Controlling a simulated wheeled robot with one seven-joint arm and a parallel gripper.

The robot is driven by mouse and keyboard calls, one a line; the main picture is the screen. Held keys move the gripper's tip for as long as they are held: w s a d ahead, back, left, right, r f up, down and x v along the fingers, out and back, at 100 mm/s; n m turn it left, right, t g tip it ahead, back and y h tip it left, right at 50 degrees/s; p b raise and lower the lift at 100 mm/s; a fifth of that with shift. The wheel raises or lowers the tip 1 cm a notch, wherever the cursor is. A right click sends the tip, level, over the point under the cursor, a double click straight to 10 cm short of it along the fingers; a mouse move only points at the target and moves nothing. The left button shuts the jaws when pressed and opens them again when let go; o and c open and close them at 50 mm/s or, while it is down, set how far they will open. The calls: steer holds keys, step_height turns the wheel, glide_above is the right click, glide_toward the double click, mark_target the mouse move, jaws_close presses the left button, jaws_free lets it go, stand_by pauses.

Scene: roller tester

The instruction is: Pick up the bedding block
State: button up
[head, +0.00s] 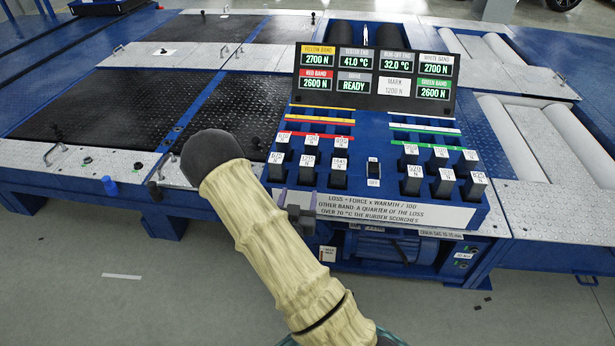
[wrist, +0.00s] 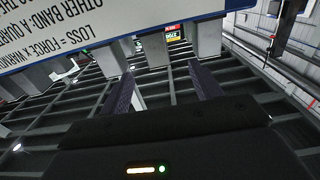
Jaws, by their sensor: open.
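Nothing in view can be surely told as the bedding block. Several dark blocks with white force labels, such as one at the left (head: 337,178) and one at the right (head: 443,184), stand on the sloping blue console (head: 375,142). My gripper (head: 296,200) is at the console's lower front edge, left of the text strip. In the wrist view my gripper (wrist: 163,82) has its two dark fingers apart, with no held object visible between them. Grey upright blocks (wrist: 153,48) show beyond the fingertips, below the upside-down text strip (wrist: 75,38).
A display board (head: 375,78) stands behind the blocks and reads READY. A small switch (head: 373,167) marked OFF sits mid-console. Rollers (head: 580,140) lie at right. The floor (head: 170,300) at front left is mostly clear.

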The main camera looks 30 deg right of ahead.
mark_target(304, 174)
steer(key=b+x, duration=0.2)
steer(key=x, duration=0.6)
steer(key=shift+w+d, duration=0.2)
steer(key=shift+d, duration=0.05)
steer(key=b+x, duration=0.1)
steer(key=x, duration=0.1)
steer(key=b+x, duration=0.1)
steer(key=x, duration=0.1)
steer(key=shift+d+b, duration=0.4)
steer(key=shift+d, duration=0.05)
steer(key=shift+w+d+r, duration=0.15)
steer(key=shift+w, duration=0.15)
steer(key=c, duration=1.3)
